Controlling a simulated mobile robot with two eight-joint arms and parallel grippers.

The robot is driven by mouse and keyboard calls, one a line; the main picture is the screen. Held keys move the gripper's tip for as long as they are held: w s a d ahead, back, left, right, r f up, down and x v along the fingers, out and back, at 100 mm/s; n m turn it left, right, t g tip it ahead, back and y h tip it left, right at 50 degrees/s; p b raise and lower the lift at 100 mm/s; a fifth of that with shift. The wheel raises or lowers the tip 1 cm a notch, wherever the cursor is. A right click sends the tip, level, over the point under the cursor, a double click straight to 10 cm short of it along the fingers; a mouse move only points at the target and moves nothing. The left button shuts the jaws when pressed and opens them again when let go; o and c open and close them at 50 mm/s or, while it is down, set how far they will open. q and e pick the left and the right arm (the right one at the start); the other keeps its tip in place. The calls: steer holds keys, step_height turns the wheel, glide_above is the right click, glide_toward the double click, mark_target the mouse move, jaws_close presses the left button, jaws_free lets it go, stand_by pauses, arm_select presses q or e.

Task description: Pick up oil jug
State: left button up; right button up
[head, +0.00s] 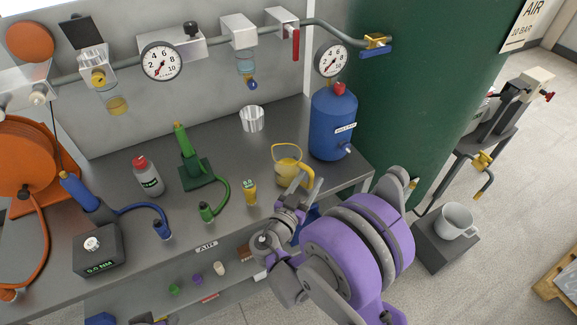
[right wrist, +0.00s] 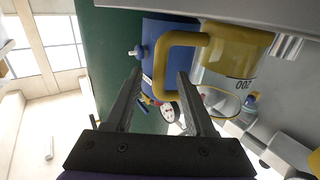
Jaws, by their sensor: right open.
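The oil jug is a yellow jug with a hoop handle (head: 293,172), upright near the workbench's front right edge. In the right wrist view the jug (right wrist: 238,52) appears upside down, with "200" on its side. Its handle (right wrist: 163,68) lies in the picture between the two fingers of my right gripper (right wrist: 160,74). My right gripper (head: 306,186) is open, at the jug's front right side and partly over it. I cannot tell whether a finger touches the handle. My left gripper is not in view.
A blue drum (head: 333,122) stands just behind and right of the jug. A small yellow bottle (head: 250,191) is to its left, a metal cup (head: 252,119) behind it. A green tank (head: 430,90) rises at the right. The bench (head: 225,155) is clear between bottle and cup.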

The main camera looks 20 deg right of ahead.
steer(key=x, duration=0.4)
steer(key=shift+w+d+p, duration=0.25)
steer(key=shift+d+p, duration=0.1)
jaws_close()
stand_by(1.1)
